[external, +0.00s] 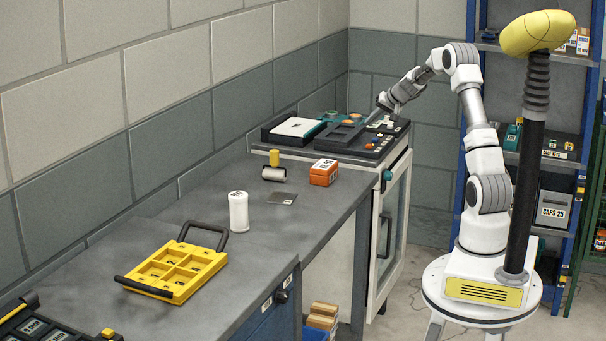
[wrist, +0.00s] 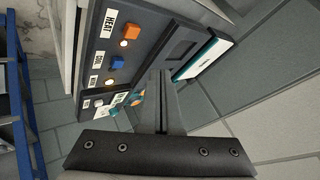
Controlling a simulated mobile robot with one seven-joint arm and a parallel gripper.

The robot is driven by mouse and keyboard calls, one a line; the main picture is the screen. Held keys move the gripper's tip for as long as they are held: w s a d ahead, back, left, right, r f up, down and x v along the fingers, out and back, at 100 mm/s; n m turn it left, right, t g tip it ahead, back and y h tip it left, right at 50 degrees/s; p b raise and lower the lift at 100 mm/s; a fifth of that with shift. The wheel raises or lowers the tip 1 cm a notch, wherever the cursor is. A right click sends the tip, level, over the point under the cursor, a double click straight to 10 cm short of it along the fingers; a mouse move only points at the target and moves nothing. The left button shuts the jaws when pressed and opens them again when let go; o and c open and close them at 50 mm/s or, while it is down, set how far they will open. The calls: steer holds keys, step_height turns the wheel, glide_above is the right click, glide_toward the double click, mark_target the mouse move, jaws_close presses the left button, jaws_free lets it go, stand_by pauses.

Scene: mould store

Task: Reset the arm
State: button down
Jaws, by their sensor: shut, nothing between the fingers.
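My gripper (external: 376,116) is raised above the dark machine panel (external: 366,143) at the far end of the bench, with my arm reaching left from its base. In the wrist view, my gripper (wrist: 163,75) has its two fingers together and empty, pointing at the panel. The fingers appear apart from the buttons. Part of the panel is hidden behind the fingers.
A black post with a yellow top (external: 538,32) rises by my base. Blue shelving (external: 570,150) stands behind.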

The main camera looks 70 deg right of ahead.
steer(key=shift+r, duration=0.7)
steer(key=s+a+r+n+p, duration=0.15)
steer(key=a+n, duration=0.45)
steer(key=a, duration=0.6)
steer(key=s+a+r+n+p, duration=0.1)
steer(key=s+a+r+n, duration=0.3)
steer(key=a, duration=0.9)
steer(key=a+r+n+p, duration=0.1)
steer(key=a+r+n, duration=0.1)
steer(key=a+n, duration=0.75)
steer(key=s+a+r+m+g+y+p, duration=0.1)
steer(key=s+a+r+m+y+p, duration=0.1)
steer(key=s+a, duration=0.5)
steer(key=s+a+r+m+g+y+p, duration=0.1)
steer(key=s+a+r, duration=0.4)
steer(key=s, duration=0.6)
steer(key=a+m+p, duration=0.1)
steer(key=a+m, duration=0.1)
steer(key=shift+s+m+g+y, duration=0.35)
steer(key=shift+g+y, duration=0.05)
steer(key=shift+a, duration=0.1)
